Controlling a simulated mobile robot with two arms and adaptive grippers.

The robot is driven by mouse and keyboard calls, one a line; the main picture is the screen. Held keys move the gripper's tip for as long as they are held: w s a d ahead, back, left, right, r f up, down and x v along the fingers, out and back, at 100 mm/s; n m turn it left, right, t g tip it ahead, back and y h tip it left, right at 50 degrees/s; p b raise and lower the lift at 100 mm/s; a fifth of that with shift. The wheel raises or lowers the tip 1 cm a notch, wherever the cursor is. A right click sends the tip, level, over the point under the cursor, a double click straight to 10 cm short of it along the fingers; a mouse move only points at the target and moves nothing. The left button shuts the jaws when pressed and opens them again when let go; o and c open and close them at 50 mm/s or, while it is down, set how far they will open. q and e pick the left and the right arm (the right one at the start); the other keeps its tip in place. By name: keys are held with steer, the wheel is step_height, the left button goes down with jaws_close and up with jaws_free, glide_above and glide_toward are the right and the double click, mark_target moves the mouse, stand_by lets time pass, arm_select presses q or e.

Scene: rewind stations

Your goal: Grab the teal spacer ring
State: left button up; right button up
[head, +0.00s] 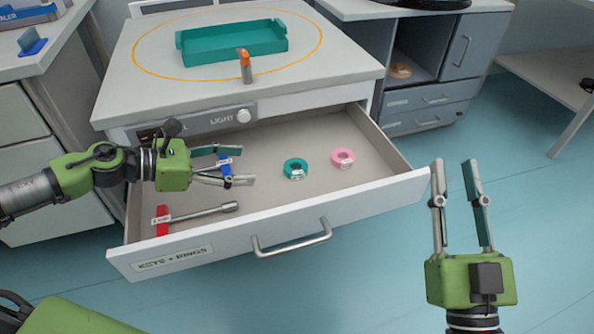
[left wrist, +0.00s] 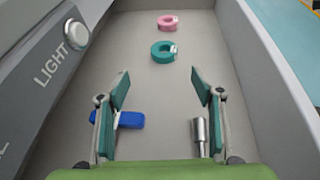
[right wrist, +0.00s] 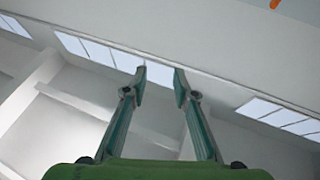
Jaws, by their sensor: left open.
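The teal spacer ring (head: 295,168) lies flat in the open drawer (head: 262,212), right of centre, with a small white tag on it. It also shows in the left wrist view (left wrist: 163,51), ahead of the fingers and roughly between their lines. My left gripper (head: 248,166) is open and empty over the left part of the drawer, a short way left of the ring and pointing towards it. My right gripper (head: 454,163) points up to the right of the drawer, apart from it, with its fingers spread and nothing between them.
A pink ring (head: 343,158) lies just right of the teal one. A blue tagged object (head: 225,170) is by my left fingers. A red-handled tool (head: 195,214) lies near the drawer front.

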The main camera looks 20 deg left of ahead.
arm_select(q)
glide_toward(301, 166)
steer(key=shift+w+d+f+p, duration=0.15)
steer(key=shift+w+d+f, duration=0.15)
steer(key=shift+w, duration=0.2)
steer(key=shift+w+d+f+p, duration=0.15)
steer(key=shift+w+d+f, duration=0.1)
steer(key=shift+w, duration=0.3)
steer(key=x, duration=0.5)
steer(key=shift+s+d, duration=0.15)
steer(key=shift+s, duration=0.15)
steer(key=c, duration=1.2)
arm_select(e)
steer(key=shift+w+f+g+h, duration=0.15)
steer(key=shift+w+f+g, duration=0.15)
steer(key=shift+f, duration=0.3)
steer(key=shift+w+f+g+h, duration=0.15)
steer(key=shift+w+f+g, duration=0.15)
steer(key=shift+f, duration=0.3)
